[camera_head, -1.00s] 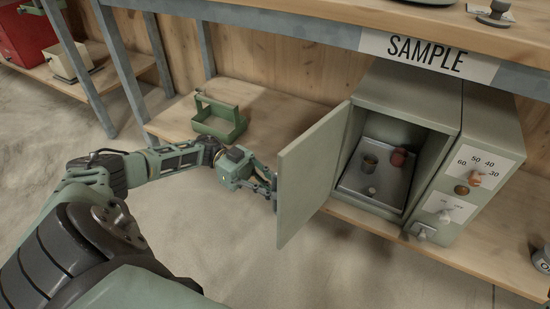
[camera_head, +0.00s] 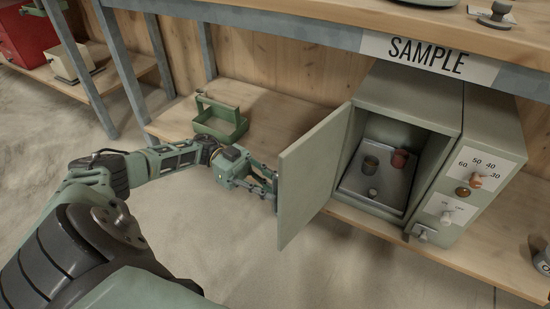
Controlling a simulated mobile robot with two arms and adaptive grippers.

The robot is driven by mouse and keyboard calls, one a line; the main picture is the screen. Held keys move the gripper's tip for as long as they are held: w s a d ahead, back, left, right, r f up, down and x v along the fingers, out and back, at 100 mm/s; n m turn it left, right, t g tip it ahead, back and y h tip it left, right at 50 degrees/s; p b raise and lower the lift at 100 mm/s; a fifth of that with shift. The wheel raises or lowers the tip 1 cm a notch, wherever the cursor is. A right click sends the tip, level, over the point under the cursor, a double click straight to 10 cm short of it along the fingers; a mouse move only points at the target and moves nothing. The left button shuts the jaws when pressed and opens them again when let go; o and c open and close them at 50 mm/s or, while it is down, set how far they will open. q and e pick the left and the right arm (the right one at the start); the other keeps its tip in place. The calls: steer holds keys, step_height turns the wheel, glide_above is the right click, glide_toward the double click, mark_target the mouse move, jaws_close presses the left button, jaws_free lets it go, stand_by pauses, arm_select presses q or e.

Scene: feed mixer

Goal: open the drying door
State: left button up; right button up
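The drying door (camera_head: 310,180) is a flat grey-green panel on the left side of the drying oven (camera_head: 410,97). It stands wide open, swung out toward the left front. My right gripper is not in view.
A green open carrier (camera_head: 220,125) stands on the lower wooden shelf left of the door. The oven's control panel with dials (camera_head: 475,180) is on the right. The upper bench with the SAMPLE sign (camera_head: 427,55) overhangs the oven. Grey legs (camera_head: 118,72) stand at left.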

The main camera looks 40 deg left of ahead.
arm_select(q)
steer(key=a, duration=0.6)
steer(key=shift+s+a, duration=0.1)
stand_by(0.6)
